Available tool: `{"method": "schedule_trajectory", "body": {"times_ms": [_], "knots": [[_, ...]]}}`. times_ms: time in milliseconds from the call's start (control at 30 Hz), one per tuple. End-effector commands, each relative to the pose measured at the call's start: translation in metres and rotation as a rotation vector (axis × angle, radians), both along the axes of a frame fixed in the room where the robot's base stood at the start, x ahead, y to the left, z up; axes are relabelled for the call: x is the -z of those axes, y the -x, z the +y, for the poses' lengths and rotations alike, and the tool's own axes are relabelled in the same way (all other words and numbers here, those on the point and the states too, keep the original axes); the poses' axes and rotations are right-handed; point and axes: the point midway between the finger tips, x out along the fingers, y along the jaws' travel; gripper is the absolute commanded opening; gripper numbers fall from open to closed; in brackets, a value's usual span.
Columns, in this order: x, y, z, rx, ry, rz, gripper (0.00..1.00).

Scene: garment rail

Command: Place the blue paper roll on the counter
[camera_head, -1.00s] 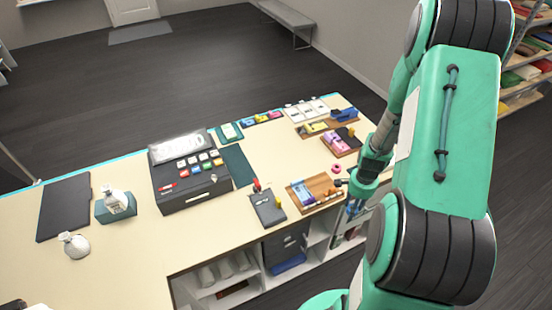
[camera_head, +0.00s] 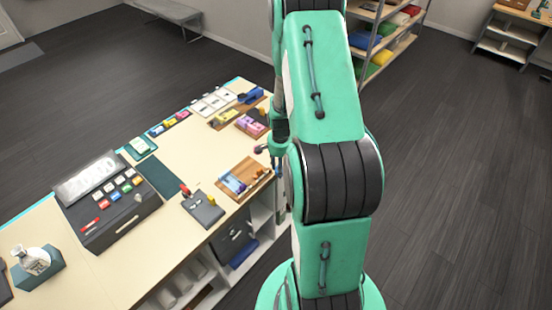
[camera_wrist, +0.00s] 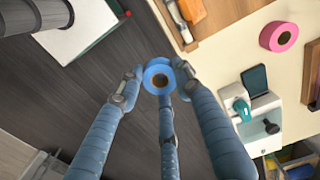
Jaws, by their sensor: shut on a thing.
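The blue paper roll (camera_wrist: 149,68) is a small ring with a brown core, seen in the wrist view. My gripper (camera_wrist: 160,80) is shut on it, with the blue-grey fingers around the roll. The roll is over dark floor, beside the counter's edge in that view. The counter (camera_head: 165,160) has a pale top and stands at the left in the head view. My arm hides most of the gripper there, and I cannot make out the roll.
A pink roll (camera_wrist: 278,36) lies on the counter near a wooden tray (camera_head: 246,176). A black card reader (camera_head: 203,208) and a cash register (camera_head: 108,200) stand further left. Pale patches of counter top lie between them. Shelves (camera_head: 385,35) stand behind my arm.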

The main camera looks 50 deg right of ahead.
Motion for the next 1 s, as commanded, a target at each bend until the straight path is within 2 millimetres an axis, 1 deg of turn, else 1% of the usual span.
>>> {"method": "schedule_trajectory", "body": {"times_ms": [200,500,700,1000], "knots": [[0.003,-0.027,-0.022,0.000,0.000,0.000,0.15],[0.007,-0.059,-0.049,0.000,0.000,0.000,0.15],[0.008,-0.068,-0.056,0.000,0.000,0.000,0.15],[0.008,-0.068,-0.057,0.000,0.000,0.000,0.15]]}}
